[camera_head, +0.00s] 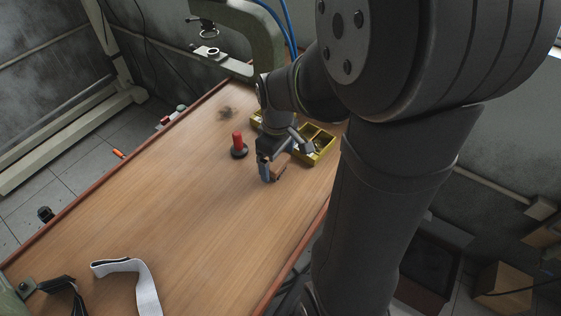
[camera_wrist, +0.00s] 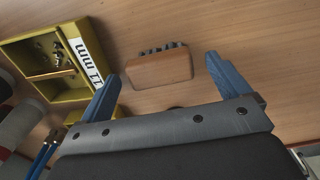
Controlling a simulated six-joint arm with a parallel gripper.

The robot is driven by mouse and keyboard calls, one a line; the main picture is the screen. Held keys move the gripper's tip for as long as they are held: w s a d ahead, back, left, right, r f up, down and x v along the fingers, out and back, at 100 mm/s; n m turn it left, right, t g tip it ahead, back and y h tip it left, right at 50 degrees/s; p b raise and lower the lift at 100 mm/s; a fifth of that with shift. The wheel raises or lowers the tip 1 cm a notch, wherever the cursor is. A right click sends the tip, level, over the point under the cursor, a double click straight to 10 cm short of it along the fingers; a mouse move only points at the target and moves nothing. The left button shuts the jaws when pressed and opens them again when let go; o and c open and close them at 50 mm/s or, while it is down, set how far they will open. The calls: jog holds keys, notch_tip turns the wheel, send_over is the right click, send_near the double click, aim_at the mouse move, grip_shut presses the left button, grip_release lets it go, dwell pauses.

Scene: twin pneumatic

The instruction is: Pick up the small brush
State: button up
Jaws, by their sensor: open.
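The small brush (camera_wrist: 160,71) has a brown wooden block with a row of dark bristles along its far edge. In the wrist view it lies on the wooden tabletop, between and slightly beyond my two blue fingers. My gripper (camera_wrist: 162,72) is open, with a finger to each side of the brush and gaps on both sides. In the head view the brush (camera_head: 279,174) shows as a brown patch beside my gripper (camera_head: 270,174), partly hidden by it. I cannot tell the height of the fingertips above the table.
A yellow bin (camera_wrist: 20,62) with small metal parts and a label stands left of the brush; it shows behind my gripper (camera_head: 319,159) in the head view. A red-handled tool (camera_head: 238,146) stands nearby. A press frame (camera_head: 268,40) is at the back. The table's front-left is mostly clear, with a grey strap (camera_head: 146,285).

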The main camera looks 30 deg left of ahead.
notch_tip(320, 180, down, 2)
jog(key=c, duration=1.1)
jog(key=shift+r, duration=0.15)
jog(key=shift+r, duration=0.6)
notch_tip(320, 180, up, 3)
jog(key=shift+w+r, duration=0.1)
jog(key=w+d+r, duration=0.1)
jog(key=d+r, duration=0.1)
jog(key=d, duration=0.1)
jog(key=w+d+r, duration=0.1)
jog(key=d+r, duration=0.1)
jog(key=d, duration=0.2)
jog(key=w+d+r, duration=0.1)
jog(key=d+r, duration=0.1)
jog(key=d, duration=0.2)
jog(key=shift+w+d+r, duration=0.1)
jog(key=shift+r, duration=0.1)
